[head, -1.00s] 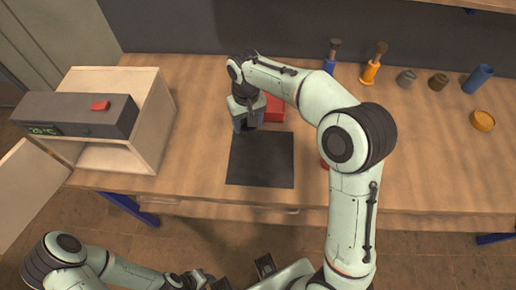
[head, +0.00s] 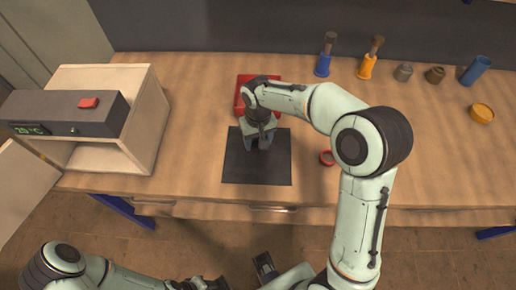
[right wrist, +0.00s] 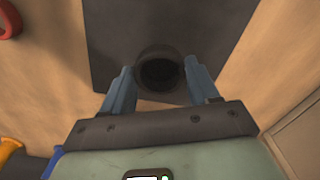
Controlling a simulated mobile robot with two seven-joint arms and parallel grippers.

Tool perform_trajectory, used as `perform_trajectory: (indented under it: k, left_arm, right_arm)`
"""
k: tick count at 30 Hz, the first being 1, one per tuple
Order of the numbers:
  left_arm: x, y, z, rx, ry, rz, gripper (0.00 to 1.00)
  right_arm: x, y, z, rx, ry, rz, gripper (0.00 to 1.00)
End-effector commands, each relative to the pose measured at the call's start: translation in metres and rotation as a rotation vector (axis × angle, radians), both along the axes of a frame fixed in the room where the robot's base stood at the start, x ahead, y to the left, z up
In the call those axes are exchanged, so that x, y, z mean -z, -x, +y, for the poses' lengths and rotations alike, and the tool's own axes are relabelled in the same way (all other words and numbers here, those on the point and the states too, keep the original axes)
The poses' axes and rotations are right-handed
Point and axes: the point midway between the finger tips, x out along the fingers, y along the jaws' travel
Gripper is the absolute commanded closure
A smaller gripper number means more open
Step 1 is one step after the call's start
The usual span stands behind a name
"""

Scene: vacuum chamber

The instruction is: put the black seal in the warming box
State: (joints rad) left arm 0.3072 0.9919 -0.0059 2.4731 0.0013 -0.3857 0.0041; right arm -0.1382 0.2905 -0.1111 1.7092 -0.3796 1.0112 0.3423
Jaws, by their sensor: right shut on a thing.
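The black seal (right wrist: 160,73) shows as a dark ring in the right wrist view. My right gripper (right wrist: 161,88) is shut on it, one blue-grey finger on each side. In the head view my right gripper (head: 259,145) is over the black mat (head: 240,170) and hides the seal. I cannot tell the seal's exact height above the mat. The warming box (head: 158,120) stands at the left end of the bench, with a grey top unit, a display and a red button. Its door (head: 22,185) is open to the left. My left arm is at the bottom left; its gripper is unclear.
A red tray (head: 243,92) lies behind my right gripper, and a red ring (head: 327,157) lies right of the mat. Bench between box and mat is clear.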

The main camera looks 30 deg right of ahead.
Motion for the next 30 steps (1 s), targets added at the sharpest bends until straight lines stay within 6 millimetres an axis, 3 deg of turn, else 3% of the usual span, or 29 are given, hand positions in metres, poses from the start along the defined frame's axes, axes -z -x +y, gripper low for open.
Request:
perform_trajectory:
  k: [12,25,26,27,30]
  left_arm:
    - [0.005,0.002,0.0,0.0,0.0,0.002,0.57]
    - [0.008,0.003,0.0,0.0,0.0,0.003,0.57]
    - [0.007,0.003,0.0,0.0,0.0,0.003,0.57]
    - [0.007,0.002,0.0,0.0,0.0,0.002,0.57]
    - [0.007,0.002,0.0,0.0,0.0,0.002,0.57]
  right_arm:
    - [0.048,0.0,0.0,0.001,0.0,0.001,0.73]
    - [0.054,0.0,0.0,0.0,-0.001,-0.001,0.73]
    - [0.053,0.0,0.0,0.0,-0.001,-0.001,0.3]
    - [0.052,0.0,0.0,0.0,-0.001,-0.001,0.17]
    - [0.052,0.0,0.0,0.0,-0.001,-0.001,0.15]
